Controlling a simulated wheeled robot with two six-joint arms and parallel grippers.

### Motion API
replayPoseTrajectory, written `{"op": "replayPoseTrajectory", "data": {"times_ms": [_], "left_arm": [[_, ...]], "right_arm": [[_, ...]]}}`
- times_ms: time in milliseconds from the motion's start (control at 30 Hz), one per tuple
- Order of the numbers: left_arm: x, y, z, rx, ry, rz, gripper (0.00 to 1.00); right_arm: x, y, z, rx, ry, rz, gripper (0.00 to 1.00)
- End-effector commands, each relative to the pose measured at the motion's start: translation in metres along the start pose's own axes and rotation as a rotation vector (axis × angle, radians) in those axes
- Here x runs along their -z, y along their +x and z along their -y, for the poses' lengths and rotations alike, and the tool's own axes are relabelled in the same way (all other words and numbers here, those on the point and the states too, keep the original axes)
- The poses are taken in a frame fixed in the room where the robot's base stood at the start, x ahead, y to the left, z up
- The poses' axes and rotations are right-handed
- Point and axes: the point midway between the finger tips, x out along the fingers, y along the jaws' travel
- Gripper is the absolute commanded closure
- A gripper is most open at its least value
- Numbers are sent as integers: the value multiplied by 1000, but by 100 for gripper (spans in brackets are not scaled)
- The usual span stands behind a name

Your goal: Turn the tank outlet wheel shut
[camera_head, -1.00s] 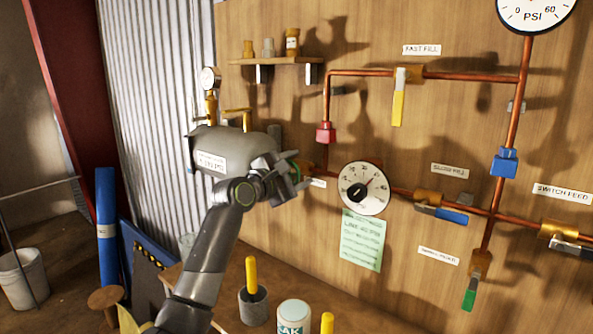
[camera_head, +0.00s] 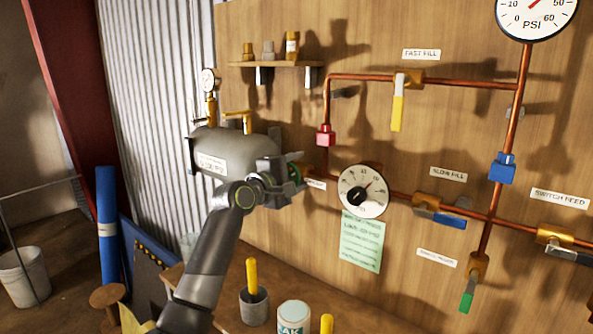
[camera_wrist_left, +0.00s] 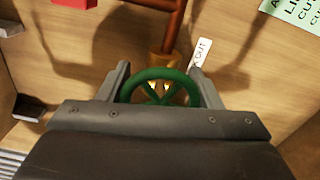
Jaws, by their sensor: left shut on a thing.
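The tank outlet wheel is a green spoked handwheel (camera_wrist_left: 158,88) on a brass valve body (camera_wrist_left: 164,66), seen in the left wrist view. My left gripper (camera_wrist_left: 160,84) is shut on the wheel, with one finger at each side of its rim. In the head view my left gripper (camera_head: 292,180) is at the right end of the grey tank (camera_head: 232,152) and hides most of the wheel. A small label ending in "OUT" (camera_wrist_left: 201,54) is just right of the wheel in the wrist view. My right gripper is not in view.
A round dial (camera_head: 363,191) and a green notice (camera_head: 362,241) are on the board right of the gripper. Copper pipes (camera_head: 440,76) with several lever valves cross the board.

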Motion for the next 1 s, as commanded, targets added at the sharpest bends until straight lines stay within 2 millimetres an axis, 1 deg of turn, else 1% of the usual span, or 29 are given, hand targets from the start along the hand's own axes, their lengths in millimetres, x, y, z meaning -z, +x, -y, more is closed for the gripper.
{"op": "replayPoseTrajectory", "data": {"times_ms": [200, 400, 867, 900, 1000], "left_arm": [[0, 0, 2, 3, 116, 0, 64], [0, 0, 2, 3, 174, 0, 64], [0, 0, 2, 4, 190, 0, 64], [0, 0, 2, 4, 189, 0, 40], [0, 0, 2, 3, 189, 0, 27]], "right_arm": [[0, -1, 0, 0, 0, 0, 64], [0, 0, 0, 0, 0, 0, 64], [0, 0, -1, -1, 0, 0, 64], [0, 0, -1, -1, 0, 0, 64], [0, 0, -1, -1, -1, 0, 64]]}}
